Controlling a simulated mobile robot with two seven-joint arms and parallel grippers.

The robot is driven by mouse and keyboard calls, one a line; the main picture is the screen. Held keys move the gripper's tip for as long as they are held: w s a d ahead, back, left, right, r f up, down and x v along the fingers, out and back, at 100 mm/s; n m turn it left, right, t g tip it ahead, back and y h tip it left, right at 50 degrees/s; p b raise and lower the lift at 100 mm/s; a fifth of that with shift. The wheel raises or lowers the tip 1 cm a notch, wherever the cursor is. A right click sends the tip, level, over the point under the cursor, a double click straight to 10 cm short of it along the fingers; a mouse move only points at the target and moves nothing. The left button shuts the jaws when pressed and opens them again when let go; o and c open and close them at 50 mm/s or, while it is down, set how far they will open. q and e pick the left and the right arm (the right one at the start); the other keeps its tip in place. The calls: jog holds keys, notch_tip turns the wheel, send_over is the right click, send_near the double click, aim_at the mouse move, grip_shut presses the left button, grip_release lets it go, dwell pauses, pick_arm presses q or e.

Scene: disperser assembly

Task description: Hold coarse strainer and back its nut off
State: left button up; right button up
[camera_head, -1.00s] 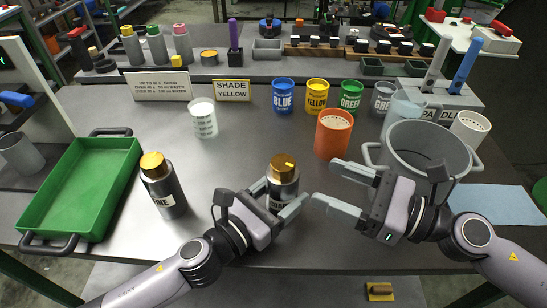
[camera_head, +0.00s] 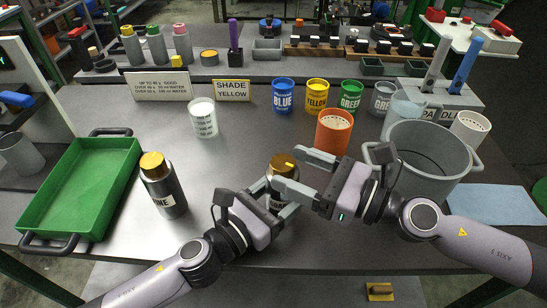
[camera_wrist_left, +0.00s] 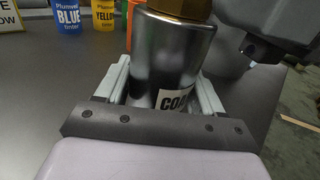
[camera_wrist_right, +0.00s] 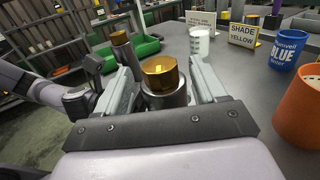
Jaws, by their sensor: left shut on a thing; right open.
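The coarse strainer (camera_wrist_left: 168,60) is a dark metallic cylinder with a white label. It stands upright on the table, with a gold nut (camera_head: 283,164) on top. My left gripper (camera_head: 279,196) is shut on the strainer's body, with one finger on each side in the left wrist view. My right gripper (camera_head: 299,173) is open at the nut's height. In the right wrist view the nut (camera_wrist_right: 160,72) lies between its spread fingers, with gaps visible at both sides. In the head view the right gripper's fingers partly hide the strainer.
A second gold-topped strainer (camera_head: 168,192) stands to the left, beside a green tray (camera_head: 84,222). An orange cup (camera_head: 333,134) and a grey pot (camera_head: 425,177) stand at the right. Tinter cans, including a blue one (camera_head: 283,98), line the back.

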aim_at(273, 158)
jog(key=shift+x, duration=2.45)
jog(key=shift+c, duration=0.3)
jog(key=c, duration=0.9)
